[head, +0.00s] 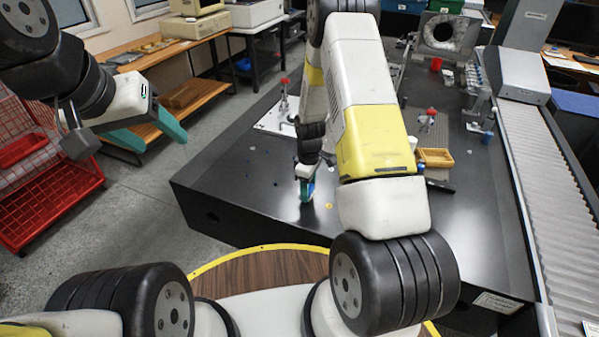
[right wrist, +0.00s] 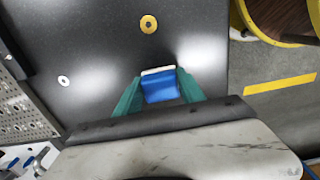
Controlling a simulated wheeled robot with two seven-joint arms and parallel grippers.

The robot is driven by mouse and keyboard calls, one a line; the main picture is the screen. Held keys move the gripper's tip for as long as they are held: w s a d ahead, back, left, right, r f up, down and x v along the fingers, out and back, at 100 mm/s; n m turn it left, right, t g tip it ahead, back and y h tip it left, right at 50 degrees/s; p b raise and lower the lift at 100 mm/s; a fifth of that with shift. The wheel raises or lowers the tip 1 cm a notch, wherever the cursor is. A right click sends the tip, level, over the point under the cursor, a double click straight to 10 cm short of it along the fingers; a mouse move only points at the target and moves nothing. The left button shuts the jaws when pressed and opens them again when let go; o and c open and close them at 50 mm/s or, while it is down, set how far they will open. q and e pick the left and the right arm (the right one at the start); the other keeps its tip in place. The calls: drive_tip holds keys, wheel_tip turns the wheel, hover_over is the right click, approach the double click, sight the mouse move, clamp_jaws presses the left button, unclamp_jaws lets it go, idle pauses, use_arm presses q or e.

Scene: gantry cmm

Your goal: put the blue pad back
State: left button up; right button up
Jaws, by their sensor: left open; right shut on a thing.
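The blue pad (right wrist: 161,88) is held between the teal fingers of my right gripper (right wrist: 158,84); a white strip shows along its far edge. In the head view my right gripper (head: 307,192) points down over the black table (head: 240,190), near its front left part, with a bit of blue (head: 311,187) between its fingers. I cannot tell whether the pad touches the table. My left gripper (head: 150,132) is open and empty, off the table to the left, with its two teal fingers spread apart.
A yellow disc (right wrist: 149,24) and a white disc (right wrist: 64,81) lie on the black table. A yellow tray (head: 435,157) stands right of my right arm. A perforated plate (right wrist: 15,105) is at the left in the wrist view. A red rack (head: 40,180) stands on the floor.

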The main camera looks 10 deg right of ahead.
drive_tip(key=shift+f, duration=0.8)
drive_tip(key=o, duration=1.3)
drive_tip(key=shift+f, duration=0.1)
